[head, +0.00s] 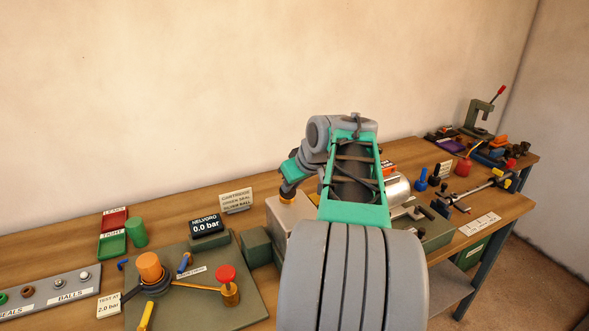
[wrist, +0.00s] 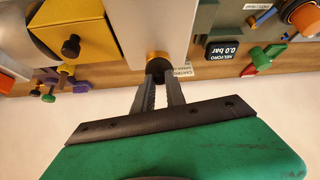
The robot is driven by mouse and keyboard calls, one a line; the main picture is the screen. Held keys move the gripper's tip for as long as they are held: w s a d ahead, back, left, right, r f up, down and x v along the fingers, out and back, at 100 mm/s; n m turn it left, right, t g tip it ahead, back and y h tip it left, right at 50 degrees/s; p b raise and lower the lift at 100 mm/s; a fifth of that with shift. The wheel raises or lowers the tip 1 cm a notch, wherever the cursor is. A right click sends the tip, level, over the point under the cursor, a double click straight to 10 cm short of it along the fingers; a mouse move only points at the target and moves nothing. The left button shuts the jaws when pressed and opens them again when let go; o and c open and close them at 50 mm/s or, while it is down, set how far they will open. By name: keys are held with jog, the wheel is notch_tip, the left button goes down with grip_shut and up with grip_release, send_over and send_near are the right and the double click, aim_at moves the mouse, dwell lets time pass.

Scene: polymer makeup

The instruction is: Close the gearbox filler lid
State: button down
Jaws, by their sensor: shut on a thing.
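A pale grey box (head: 283,215), which looks like the gearbox, stands on the bench and is partly hidden behind my arm. In the wrist view the box (wrist: 150,25) has a brass collar (wrist: 158,54) with a dark knob (wrist: 155,67) at it. I cannot tell whether the knob belongs to the filler lid, or how far the lid stands open. My gripper (wrist: 158,88) has its two fingers on either side of the dark knob and is shut on it. In the head view my gripper (head: 288,188) is small, just above the box.
A pressure display (head: 206,227) reading 0.0 bar and a sign (head: 236,201) stand left of the box. A green plate (head: 205,300) carries an orange-capped part (head: 150,267) and a red knob (head: 226,274). A yellow block (wrist: 70,35) is beside the box. The wall is close behind.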

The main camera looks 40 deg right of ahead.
jog(key=w+g+p, duration=0.1)
jog(key=p, duration=0.2)
jog(key=w+g+y+p, duration=0.1)
jog(key=g+p, duration=0.1)
jog(key=p, duration=0.1)
jog(key=shift+d+r+g, duration=0.2)
jog(key=shift+r+g, duration=0.1)
jog(key=shift+r, duration=0.05)
jog(key=g+p, duration=0.1)
jog(key=w+f+g+p, duration=0.1)
jog(key=p, duration=0.1)
jog(key=g+y+p, duration=0.1)
jog(key=shift+w+d+f+g+p, duration=0.2)
jog(key=shift+d+f+g+p, duration=0.1)
jog(key=shift+f+g+p, duration=0.1)
jog(key=c, duration=1.4)
grip_release()
jog(key=shift+o, duration=0.2)
jog(key=shift+r, duration=0.1)
